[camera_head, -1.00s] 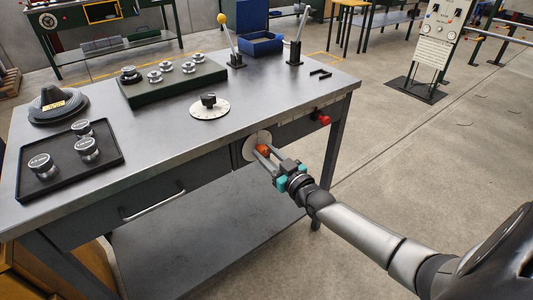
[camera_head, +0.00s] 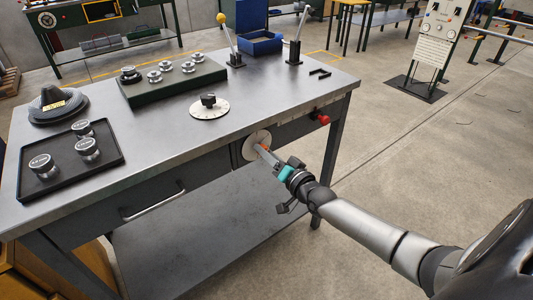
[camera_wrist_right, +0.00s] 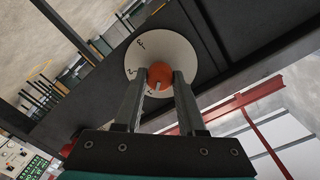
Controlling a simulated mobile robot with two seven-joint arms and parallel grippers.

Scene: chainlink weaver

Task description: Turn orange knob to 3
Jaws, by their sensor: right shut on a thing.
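The orange knob (camera_wrist_right: 160,74) sits at the middle of a pale round dial (camera_wrist_right: 145,58) on the front face of the workbench. In the head view the dial (camera_head: 250,146) shows, and only a little orange of the knob shows behind my fingers. My right gripper (camera_head: 263,150) is shut on the knob, one finger on each side of it in the right wrist view (camera_wrist_right: 158,80). A pale pointer mark shows on the knob between the fingers. My left gripper is not in view.
A red button (camera_head: 322,118) sits on the bench front right of the dial. A second dial with a black knob (camera_head: 208,101) lies on the benchtop (camera_head: 165,125). A black tray (camera_head: 105,166) holds several round weights. Two levers stand at the back edge.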

